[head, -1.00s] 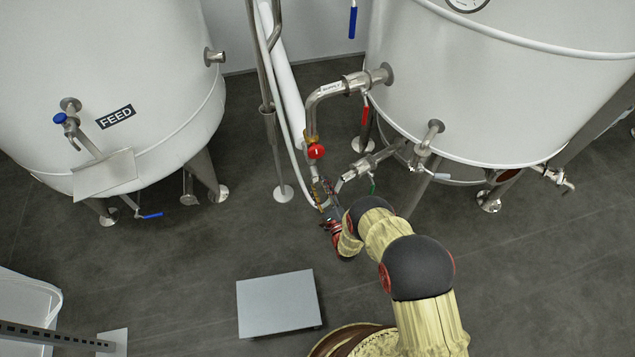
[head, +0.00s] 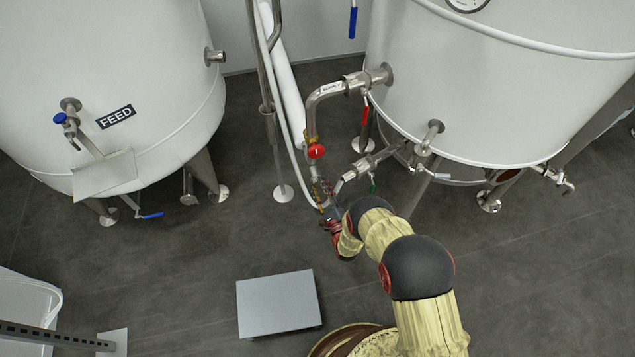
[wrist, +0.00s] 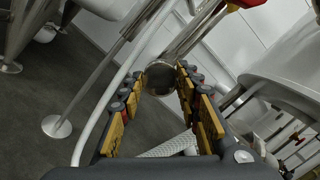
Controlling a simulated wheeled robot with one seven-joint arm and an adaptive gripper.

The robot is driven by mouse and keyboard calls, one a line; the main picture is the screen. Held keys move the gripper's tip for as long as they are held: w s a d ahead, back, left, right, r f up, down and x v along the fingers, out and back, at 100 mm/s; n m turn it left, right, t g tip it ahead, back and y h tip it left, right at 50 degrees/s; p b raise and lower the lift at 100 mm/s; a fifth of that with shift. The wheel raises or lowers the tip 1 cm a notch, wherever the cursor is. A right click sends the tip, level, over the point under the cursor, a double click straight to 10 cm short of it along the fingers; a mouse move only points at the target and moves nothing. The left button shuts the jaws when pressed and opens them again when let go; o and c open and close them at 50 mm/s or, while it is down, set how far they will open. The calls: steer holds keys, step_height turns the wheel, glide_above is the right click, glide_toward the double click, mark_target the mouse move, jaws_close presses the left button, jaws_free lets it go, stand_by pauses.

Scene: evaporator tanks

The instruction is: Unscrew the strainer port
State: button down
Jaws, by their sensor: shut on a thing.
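The strainer port shows in the wrist view as a round metal cap (wrist: 160,77) at the end of a pipe. It sits between the tips of my gripper's two yellow-and-black fingers. My gripper (wrist: 158,88) is shut on it, one finger on each side. In the head view my gripper (head: 322,190) is at the lower end of the pipe run below the red-handled valve (head: 316,151). There the fingers mostly hide the port. I cannot tell how far the cap is unscrewed.
A large white tank (head: 480,90) stands at the right, with a green-handled valve (head: 373,186) close to my gripper. A white hose (head: 292,150) passes just left of it. The FEED tank (head: 110,70) stands at left. A grey platform (head: 278,303) lies on open floor.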

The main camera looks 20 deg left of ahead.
steer(key=shift+w+r, duration=0.1)
steer(key=n+g, duration=0.1)
steer(key=n, duration=0.4)
steer(key=shift+n, duration=0.3)
steer(key=shift+r, duration=0.1)
steer(key=shift+r+n, duration=0.1)
steer(key=shift+n, duration=1)
steer(key=n, duration=0.3)
steer(key=shift+g+p, duration=0.3)
steer(key=shift+g, duration=0.1)
steer(key=shift+r+n+h, duration=0.1)
steer(key=shift+n+h, duration=0.2)
steer(key=shift+n, duration=0.4)
steer(key=n, duration=0.3)
steer(key=shift+h, duration=0.3)
